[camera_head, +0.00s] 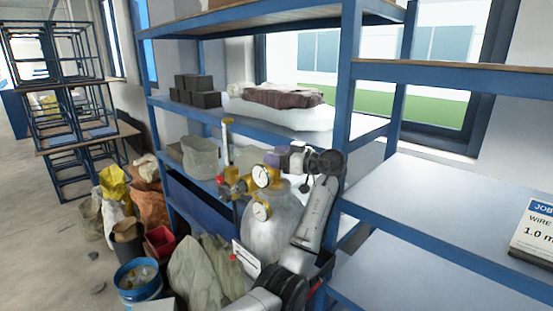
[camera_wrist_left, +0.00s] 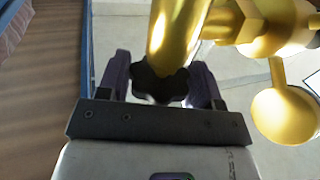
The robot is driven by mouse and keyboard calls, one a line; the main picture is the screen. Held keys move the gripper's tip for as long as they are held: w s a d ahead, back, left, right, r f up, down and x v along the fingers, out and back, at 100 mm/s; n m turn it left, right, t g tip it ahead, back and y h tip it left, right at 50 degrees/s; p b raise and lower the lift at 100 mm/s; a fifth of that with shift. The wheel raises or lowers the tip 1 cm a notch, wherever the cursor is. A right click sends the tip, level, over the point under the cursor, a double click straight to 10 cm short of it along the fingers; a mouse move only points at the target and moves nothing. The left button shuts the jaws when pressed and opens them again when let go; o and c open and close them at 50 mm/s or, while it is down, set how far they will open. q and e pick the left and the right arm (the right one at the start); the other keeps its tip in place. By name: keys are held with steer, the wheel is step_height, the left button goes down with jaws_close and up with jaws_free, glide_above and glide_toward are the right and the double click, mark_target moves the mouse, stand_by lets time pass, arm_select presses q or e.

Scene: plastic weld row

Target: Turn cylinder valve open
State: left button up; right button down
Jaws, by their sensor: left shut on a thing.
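A grey gas cylinder (camera_head: 268,235) stands upright in front of the blue shelving. A brass regulator (camera_head: 240,188) with two round gauges (camera_head: 262,175) sits at its top. In the left wrist view a dark lobed handwheel (camera_wrist_left: 158,84) sits at the end of the brass valve body (camera_wrist_left: 178,30). My left gripper (camera_head: 274,159) is at the top of the cylinder. In the left wrist view its purple fingers (camera_wrist_left: 160,88) stand on both sides of the handwheel and are shut on it. The handwheel is hard to make out in the head view. My right gripper is not in view.
Blue shelving (camera_head: 347,90) stands close behind and to the right of the cylinder. Sacks (camera_head: 205,270), a blue bucket (camera_head: 138,275) and a red bin (camera_head: 160,242) crowd the floor to the left. Dark blocks (camera_head: 195,92) and wrapped bundles (camera_head: 283,97) lie on a shelf.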

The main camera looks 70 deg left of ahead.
arm_select(q)
steer(key=o, duration=0.9)
steer(key=shift+w+d, duration=0.1)
steer(key=b+v, duration=0.2)
steer(key=v, duration=1.1)
steer(key=shift+w+d, duration=0.2)
steer(key=shift+w, duration=0.05)
